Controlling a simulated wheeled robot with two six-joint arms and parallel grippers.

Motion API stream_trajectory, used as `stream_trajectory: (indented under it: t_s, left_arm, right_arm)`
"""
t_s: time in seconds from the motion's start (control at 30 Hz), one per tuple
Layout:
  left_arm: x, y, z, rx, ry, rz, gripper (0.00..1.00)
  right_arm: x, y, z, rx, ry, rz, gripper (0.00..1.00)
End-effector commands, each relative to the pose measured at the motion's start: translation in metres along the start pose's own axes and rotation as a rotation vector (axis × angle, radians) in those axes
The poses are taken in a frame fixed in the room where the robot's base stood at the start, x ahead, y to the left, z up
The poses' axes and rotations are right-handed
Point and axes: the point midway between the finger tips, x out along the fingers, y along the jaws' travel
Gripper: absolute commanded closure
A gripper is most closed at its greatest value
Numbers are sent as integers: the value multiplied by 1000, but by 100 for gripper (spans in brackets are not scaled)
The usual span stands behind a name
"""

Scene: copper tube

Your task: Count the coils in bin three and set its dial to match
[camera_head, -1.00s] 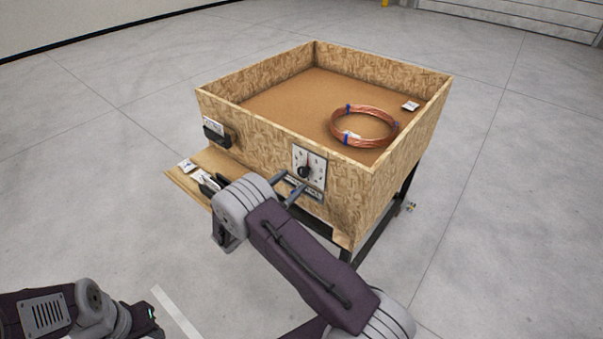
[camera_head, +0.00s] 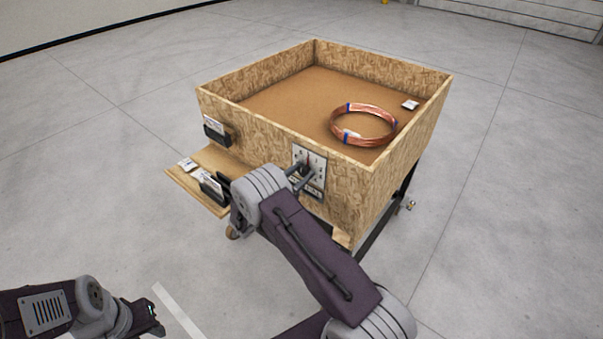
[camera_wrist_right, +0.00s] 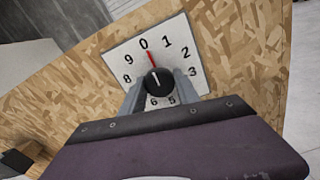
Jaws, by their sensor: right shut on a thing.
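A chipboard bin (camera_head: 340,163) stands on a dark wheeled frame. One copper coil (camera_head: 363,126) with blue ties and a white tag lies inside, towards the right. The dial plate (camera_head: 318,160) is on the bin's front face; the wrist view shows its digits (camera_wrist_right: 186,50) around a black knob (camera_wrist_right: 158,82). The red pointer (camera_wrist_right: 151,56) points close to the 0, slightly towards the 1. My right gripper (camera_head: 301,172) has its fingers on both sides of the knob, shut on it. My left gripper (camera_head: 152,323) is low at the left, away from the bin; its fingers are unclear.
A black holder with white cards (camera_head: 216,130) is on the bin's front left. A low wooden shelf (camera_head: 190,187) below it carries another card holder (camera_head: 213,187). A white card (camera_head: 410,104) lies in the bin's right corner.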

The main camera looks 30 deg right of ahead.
Motion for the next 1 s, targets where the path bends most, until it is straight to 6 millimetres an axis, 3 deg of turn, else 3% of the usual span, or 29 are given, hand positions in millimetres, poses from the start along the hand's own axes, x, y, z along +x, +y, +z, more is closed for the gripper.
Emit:
stream_trajectory:
  t_s: [1.0]
  left_arm:
    - [70,-1,7,0,0,0,64]
  right_arm:
    - [0,1,-2,580,-1,0,100]
